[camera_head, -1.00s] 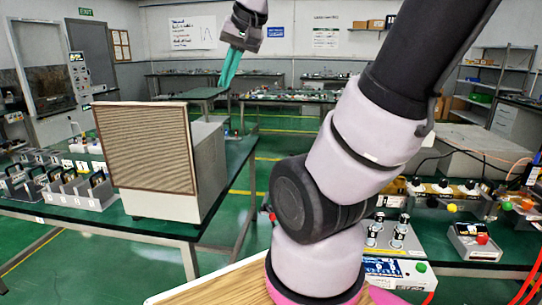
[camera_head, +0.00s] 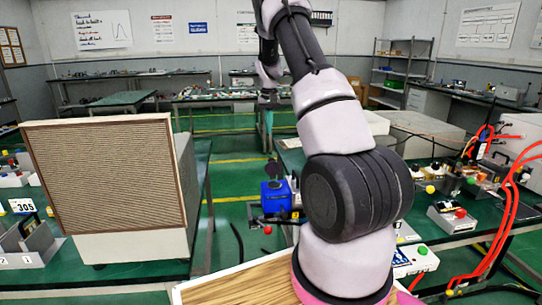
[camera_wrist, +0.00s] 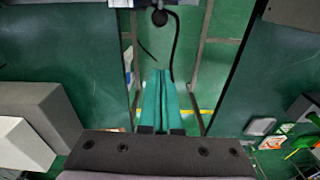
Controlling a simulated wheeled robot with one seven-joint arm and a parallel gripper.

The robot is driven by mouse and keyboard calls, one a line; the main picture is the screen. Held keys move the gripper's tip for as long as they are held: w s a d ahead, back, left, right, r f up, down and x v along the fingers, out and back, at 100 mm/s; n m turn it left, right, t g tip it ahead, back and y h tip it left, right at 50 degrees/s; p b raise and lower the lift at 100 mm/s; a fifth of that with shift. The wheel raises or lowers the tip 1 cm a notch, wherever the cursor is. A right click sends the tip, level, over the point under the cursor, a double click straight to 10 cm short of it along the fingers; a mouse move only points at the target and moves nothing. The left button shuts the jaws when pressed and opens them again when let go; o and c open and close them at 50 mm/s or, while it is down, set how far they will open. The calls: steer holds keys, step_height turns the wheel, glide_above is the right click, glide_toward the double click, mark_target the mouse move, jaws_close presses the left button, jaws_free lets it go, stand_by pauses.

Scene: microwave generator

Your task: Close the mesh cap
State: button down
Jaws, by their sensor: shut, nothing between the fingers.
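The mesh panel (camera_head: 105,177), which looks like the mesh cap, is a square of brown mesh in a pale frame. It stands upright at the front of a pale box (camera_head: 130,247) on the left table in the head view. I cannot tell how it is joined to the box or whether there is a gap. My gripper (camera_head: 268,148) hangs fingers down, right of the panel and seemingly farther off. Its teal fingers are shut and empty in the wrist view (camera_wrist: 162,75). The panel cannot be clearly made out in the wrist view.
The left table (camera_head: 199,190) ends just right of the box, with green floor (camera_head: 235,195) beyond its edge. A blue device (camera_head: 276,197) stands near my arm. The right table holds boxes and red cables (camera_head: 510,210). A wooden surface (camera_head: 240,288) lies in front.

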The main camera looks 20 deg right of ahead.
mark_target(272, 166)
step_height(272, 166, down, 11)
steer(key=s, duration=0.2)
steer(key=shift+s+a, duration=0.2)
steer(key=shift+s, duration=0.05)
stand_by(0.3)
steer(key=shift+r, duration=0.1)
steer(key=shift+s+r, duration=0.15)
steer(key=shift+s, duration=0.15)
